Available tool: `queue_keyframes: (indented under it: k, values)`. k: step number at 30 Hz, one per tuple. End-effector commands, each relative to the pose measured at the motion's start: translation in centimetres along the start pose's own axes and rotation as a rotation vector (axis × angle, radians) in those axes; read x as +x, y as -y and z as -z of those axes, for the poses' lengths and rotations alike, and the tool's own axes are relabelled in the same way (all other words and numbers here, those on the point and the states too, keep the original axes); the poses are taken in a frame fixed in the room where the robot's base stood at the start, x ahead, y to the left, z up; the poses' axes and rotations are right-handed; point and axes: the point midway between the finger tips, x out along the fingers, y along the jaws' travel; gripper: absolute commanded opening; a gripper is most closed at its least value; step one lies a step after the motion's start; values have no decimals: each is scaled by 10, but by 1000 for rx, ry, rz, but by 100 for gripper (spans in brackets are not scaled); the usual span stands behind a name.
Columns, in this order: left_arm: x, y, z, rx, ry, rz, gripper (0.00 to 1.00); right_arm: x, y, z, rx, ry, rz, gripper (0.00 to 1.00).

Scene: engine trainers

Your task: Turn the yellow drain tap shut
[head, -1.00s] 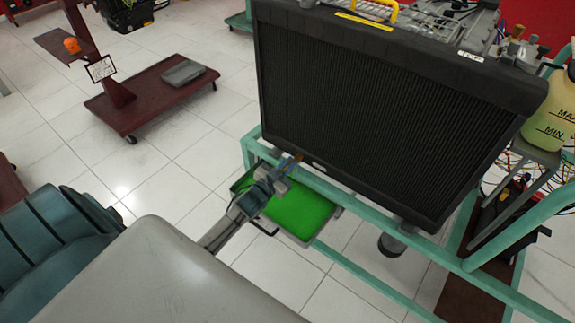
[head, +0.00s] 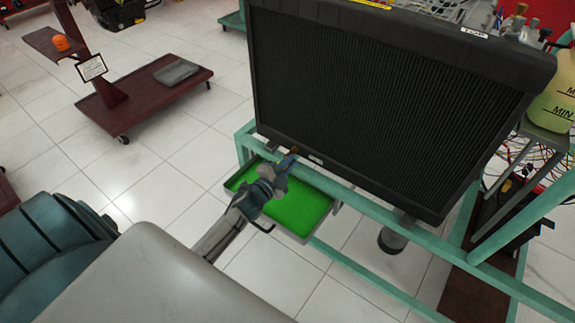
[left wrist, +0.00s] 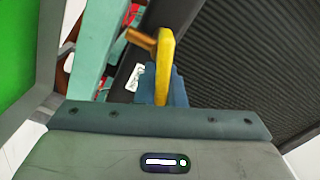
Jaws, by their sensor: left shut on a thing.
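The yellow drain tap (left wrist: 165,58) stands between the fingers of my left gripper (left wrist: 161,84) in the left wrist view, with a brass stem (left wrist: 141,39) running off to its left. My left gripper (head: 285,168) is shut on the tap at the lower left edge of the black radiator (head: 385,110). In the head view the gripper hides most of the tap. My right gripper is not in either view.
A tray of green liquid (head: 300,236) sits below the gripper inside the teal frame (head: 345,193). A dark red wheeled stand (head: 150,92) is at the upper left. Tiled floor is clear between them.

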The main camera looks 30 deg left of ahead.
Motion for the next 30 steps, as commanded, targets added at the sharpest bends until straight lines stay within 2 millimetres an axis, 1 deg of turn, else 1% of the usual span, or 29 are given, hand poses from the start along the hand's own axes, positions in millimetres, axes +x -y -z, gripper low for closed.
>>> queue_keyframes:
  k: [1, 6, 15, 22, 30]
  values:
    - [0, -4, -1, 41, 0, -1, 0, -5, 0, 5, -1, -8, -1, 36]
    - [-1, -7, -2, 181, 0, -1, 0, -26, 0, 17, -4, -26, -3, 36]
    - [-1, -11, -2, 357, 0, -2, 0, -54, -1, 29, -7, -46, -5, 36]
    - [-1, -12, -3, 420, 0, -2, 0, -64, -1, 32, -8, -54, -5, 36]
    - [-1, -12, -3, 437, 0, -2, 0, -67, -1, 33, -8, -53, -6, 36]
